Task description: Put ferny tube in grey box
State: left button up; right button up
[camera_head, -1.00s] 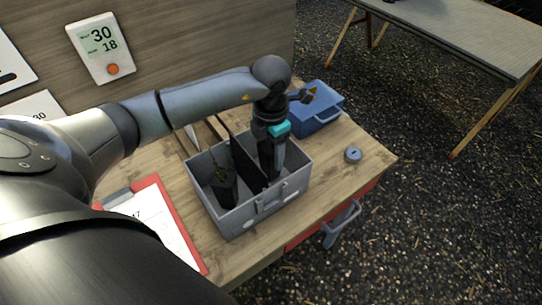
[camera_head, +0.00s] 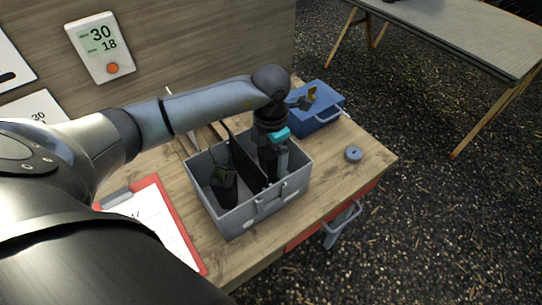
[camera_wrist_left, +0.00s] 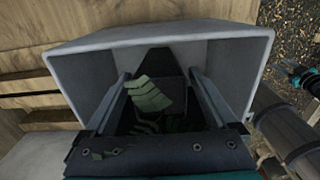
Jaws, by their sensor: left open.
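The grey box (camera_head: 229,223) stands on the wooden table, split by a dark divider (camera_head: 246,165). It also shows in the left wrist view (camera_wrist_left: 250,55). My left gripper (camera_head: 272,170) points down into the right compartment, its fingers open. In the left wrist view, green ferny leaves (camera_wrist_left: 149,95) and a dark body lie between the spread fingers of the gripper (camera_wrist_left: 158,78), inside the box. I cannot tell whether the fingers touch it. Another dark pot with a green plant (camera_head: 224,184) stands in the left compartment. What seems to be my right gripper (camera_wrist_left: 300,76) shows at the edge, jaws unclear.
A blue box (camera_head: 319,118) with a handle stands behind the grey box. A small blue-grey round thing (camera_head: 353,155) lies on the table to the right. A red clipboard (camera_head: 163,192) lies at the front left. The table (camera_head: 335,180) is clear around the round thing.

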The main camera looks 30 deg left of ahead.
pick_arm(q)
notch_tip(320, 180, up, 12)
jog(key=shift+r, duration=0.15)
dwell(0.3)
